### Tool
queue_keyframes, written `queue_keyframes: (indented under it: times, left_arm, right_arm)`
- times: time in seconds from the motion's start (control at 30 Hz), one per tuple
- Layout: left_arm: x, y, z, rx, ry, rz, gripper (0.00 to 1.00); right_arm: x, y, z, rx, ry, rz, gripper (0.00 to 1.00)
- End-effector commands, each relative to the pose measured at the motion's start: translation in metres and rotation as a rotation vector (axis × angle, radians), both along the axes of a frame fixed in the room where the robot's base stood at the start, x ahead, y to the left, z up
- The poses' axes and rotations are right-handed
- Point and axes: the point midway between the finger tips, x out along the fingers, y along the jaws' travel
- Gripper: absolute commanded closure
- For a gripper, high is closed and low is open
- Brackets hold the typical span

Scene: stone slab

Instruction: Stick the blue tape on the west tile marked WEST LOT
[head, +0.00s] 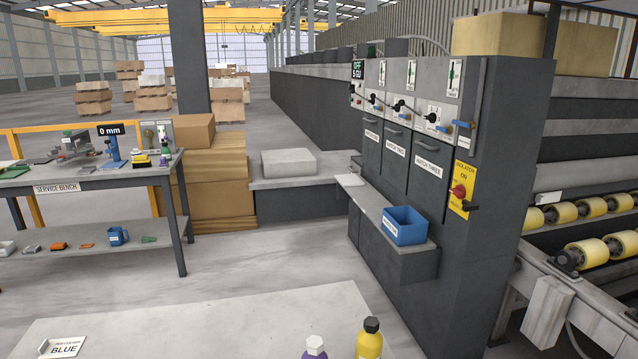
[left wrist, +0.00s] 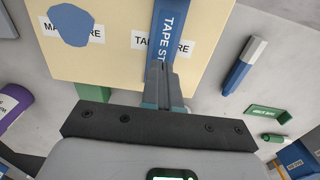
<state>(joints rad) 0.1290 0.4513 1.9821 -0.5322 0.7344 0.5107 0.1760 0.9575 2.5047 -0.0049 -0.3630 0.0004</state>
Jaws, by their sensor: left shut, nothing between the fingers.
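In the left wrist view a blue strip printed "TAPE ST…" (left wrist: 172,25) lies over a cream board (left wrist: 118,65), across a white label reading "TA… …RE" (left wrist: 143,41). My left gripper (left wrist: 162,68) is shut and empty, its tips at the strip's lower end; whether they touch it I cannot tell. A blue blob (left wrist: 70,25) covers part of another label, "MA… …RE", on the same board. No WEST LOT marking is legible in either view. The head view shows neither gripper, and my right gripper is in no view.
Around the board lie a blue marker-like stick (left wrist: 244,66), a green block (left wrist: 268,113) and a purple cylinder (left wrist: 14,118). The head view shows a pale slab (head: 200,325) with a BLUE card (head: 63,347), a yellow bottle (head: 369,341), a service bench (head: 110,178) and a hatch cabinet (head: 440,180).

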Motion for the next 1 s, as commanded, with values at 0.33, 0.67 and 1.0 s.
queue_keyframes:
  times: [0.33, 0.67, 1.0]
  left_arm:
    - [0.000, 0.000, -0.005, 0.000, 0.000, 0.000, 1.00]
    - [0.000, 0.000, -0.012, 0.000, 0.000, 0.000, 1.00]
    - [0.000, 0.000, -0.016, 0.000, 0.000, 0.000, 1.00]
  right_arm:
    - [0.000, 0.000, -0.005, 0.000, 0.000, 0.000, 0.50]
    - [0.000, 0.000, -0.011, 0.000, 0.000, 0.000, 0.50]
    - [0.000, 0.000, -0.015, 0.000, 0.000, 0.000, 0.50]
